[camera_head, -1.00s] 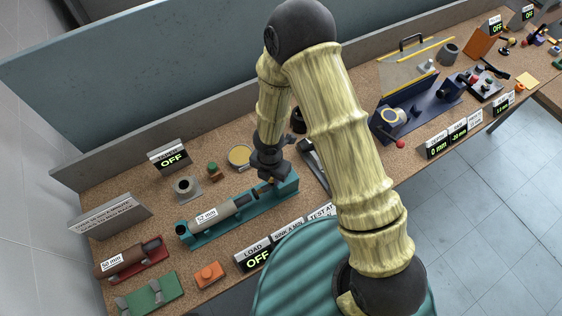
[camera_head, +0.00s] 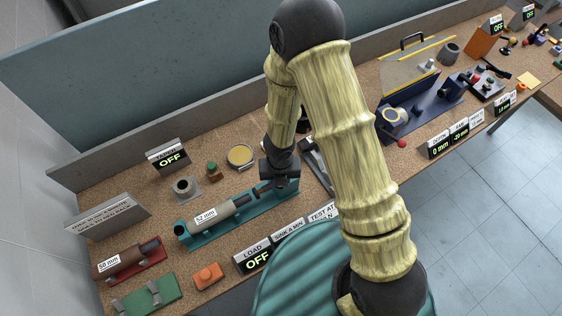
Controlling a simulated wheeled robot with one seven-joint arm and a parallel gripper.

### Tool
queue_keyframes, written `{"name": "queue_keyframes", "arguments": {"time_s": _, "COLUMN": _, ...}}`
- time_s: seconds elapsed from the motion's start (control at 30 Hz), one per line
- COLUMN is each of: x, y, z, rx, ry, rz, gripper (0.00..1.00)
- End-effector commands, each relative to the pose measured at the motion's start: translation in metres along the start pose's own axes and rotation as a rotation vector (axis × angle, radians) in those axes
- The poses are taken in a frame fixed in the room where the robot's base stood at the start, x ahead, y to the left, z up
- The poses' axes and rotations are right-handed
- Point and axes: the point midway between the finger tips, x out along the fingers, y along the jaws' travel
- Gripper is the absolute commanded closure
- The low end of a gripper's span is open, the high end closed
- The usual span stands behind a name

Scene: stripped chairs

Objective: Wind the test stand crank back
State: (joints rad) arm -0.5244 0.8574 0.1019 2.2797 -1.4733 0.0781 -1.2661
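The teal test stand (camera_head: 252,218) lies along the front of the cork bench. It carries a grey cylinder marked 52 mm (camera_head: 220,215) with a thin dark rod at its right end. My gripper (camera_head: 272,186) is low over the right end of the stand, beside the rod. I cannot make out the crank; my gripper and arm cover that end. The fingers are dark and small, so I cannot tell whether they are open, shut or touching anything. The LOAD display (camera_head: 254,257) in front of the stand reads OFF.
A red stand (camera_head: 148,268) with a 50 mm cylinder, a green block (camera_head: 150,298) and an orange block (camera_head: 207,276) lie at left. A grey cup (camera_head: 185,188) and a round tin (camera_head: 240,156) stand behind. A blue machine (camera_head: 440,100) stands right of my arm.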

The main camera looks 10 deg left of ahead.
Motion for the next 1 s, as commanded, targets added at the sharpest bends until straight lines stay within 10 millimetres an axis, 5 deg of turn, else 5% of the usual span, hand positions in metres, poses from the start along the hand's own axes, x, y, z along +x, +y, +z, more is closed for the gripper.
{"name": "queue_keyframes", "arguments": {"time_s": 0.2, "x": 0.001, "y": -0.013, "z": -0.004, "rx": -0.232, "ry": 0.002, "rz": -0.002, "gripper": 0.97}}
{"name": "queue_keyframes", "arguments": {"time_s": 0.57, "x": 0.000, "y": -0.015, "z": -0.003, "rx": -0.273, "ry": 0.002, "rz": -0.001, "gripper": 0.97}}
{"name": "queue_keyframes", "arguments": {"time_s": 1.0, "x": 0.000, "y": -0.033, "z": 0.001, "rx": -0.651, "ry": -0.001, "rz": 0.000, "gripper": 0.97}}
